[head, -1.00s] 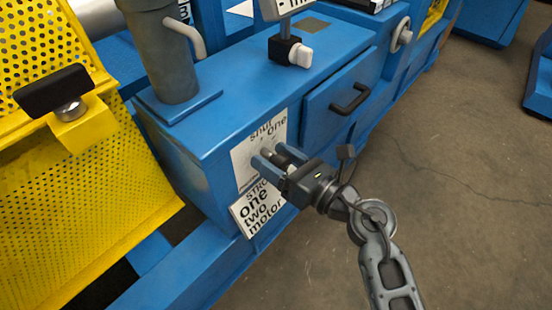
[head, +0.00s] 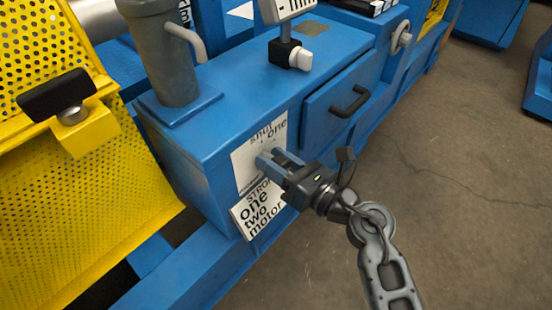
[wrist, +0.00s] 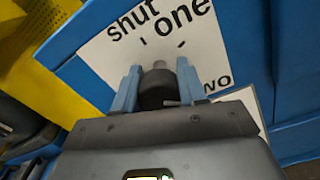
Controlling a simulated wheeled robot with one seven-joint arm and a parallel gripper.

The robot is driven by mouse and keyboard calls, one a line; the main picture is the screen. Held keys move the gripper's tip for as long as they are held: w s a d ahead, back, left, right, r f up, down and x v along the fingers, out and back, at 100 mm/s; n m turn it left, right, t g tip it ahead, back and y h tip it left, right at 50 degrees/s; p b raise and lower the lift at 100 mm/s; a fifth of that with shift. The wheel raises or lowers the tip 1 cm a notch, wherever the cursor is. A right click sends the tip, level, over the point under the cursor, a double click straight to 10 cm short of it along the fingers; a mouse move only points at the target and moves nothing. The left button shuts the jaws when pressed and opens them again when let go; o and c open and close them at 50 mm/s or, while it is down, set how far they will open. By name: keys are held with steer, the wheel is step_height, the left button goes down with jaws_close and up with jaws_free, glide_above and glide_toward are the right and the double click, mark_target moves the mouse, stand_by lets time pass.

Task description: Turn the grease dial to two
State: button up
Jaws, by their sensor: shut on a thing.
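The grease dial is a dark round knob (wrist: 157,90) on a white label plate (wrist: 165,30) marked "shut", "one" and a partly hidden "two". The plate (head: 258,140) is on the front of the blue housing in the head view. My gripper (head: 272,162) reaches it from the lower right. In the wrist view its blue fingers (wrist: 158,88) are on both sides of the knob and shut on it. A small pale mark shows at the knob's lower right, near "two". The exact setting cannot be told. In the head view the fingers hide the knob.
A sign (head: 257,207) reading "one two motor" is just below the dial. A drawer with a black handle (head: 350,102) is to the right. A black and white switch (head: 291,54) stands on top. A yellow perforated guard (head: 80,220) is at left. Floor at right is clear.

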mark_target(286, 169)
steer(key=m+p, duration=0.2)
steer(key=p, duration=0.1)
steer(key=shift+r, duration=0.3)
steer(key=shift+f+m+p, duration=0.25)
steer(key=shift+m+p, duration=0.35)
steer(key=shift+p, duration=0.05)
steer(key=o, duration=1.1)
steer(key=shift+c, duration=0.2)
steer(key=shift+d, duration=0.1)
steer(key=shift+p+v, duration=0.6)
steer(key=shift+v, duration=3.25)
